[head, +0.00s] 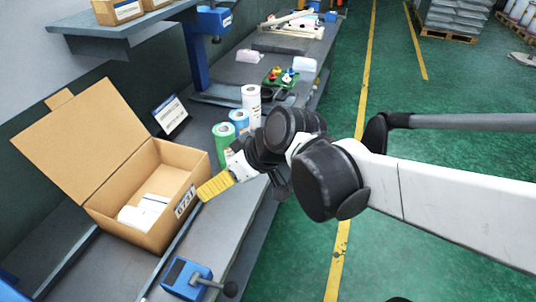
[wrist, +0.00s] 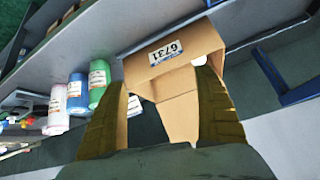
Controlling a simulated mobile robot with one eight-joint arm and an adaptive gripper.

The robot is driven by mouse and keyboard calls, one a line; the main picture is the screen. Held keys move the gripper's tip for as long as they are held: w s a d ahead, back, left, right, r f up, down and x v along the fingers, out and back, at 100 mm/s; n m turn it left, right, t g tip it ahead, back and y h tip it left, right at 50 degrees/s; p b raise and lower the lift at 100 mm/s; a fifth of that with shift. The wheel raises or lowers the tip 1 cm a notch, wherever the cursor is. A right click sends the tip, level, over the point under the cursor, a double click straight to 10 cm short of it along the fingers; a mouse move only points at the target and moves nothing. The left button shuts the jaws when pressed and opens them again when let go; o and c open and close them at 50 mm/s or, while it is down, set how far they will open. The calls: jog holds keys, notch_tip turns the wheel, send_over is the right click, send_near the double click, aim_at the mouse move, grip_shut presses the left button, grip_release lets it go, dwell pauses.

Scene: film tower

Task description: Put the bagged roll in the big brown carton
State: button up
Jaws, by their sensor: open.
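The big brown carton (head: 125,222) stands open on the bench, its tall lid flap raised at the back and a label reading 6731 on its side. It also shows in the wrist view (wrist: 180,112). A white roll-shaped thing, likely the bagged roll (head: 143,213), lies on its side inside the carton; I cannot make out the bag clearly. My gripper (head: 204,192), with yellow fingers, is just outside the carton's right side, near the label. In the wrist view its two fingers (wrist: 162,80) stand wide apart with nothing held between them.
Green (head: 224,142), blue (head: 239,122) and white (head: 251,104) rolls stand on the bench behind my gripper. A blue clamp with a black knob (head: 187,279) sits at the front. A sign (head: 171,114) stands behind the carton. A shelf (head: 120,32) hangs above.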

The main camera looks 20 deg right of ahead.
jog(key=s+d+m+t+h, duration=0.1)
jog(key=s+d+m+h, duration=0.4)
jog(key=d, duration=0.7)
jog(key=shift+s+d+r+m, duration=0.4)
jog(key=shift+s+m, duration=0.3)
jog(key=shift+s, duration=0.5)
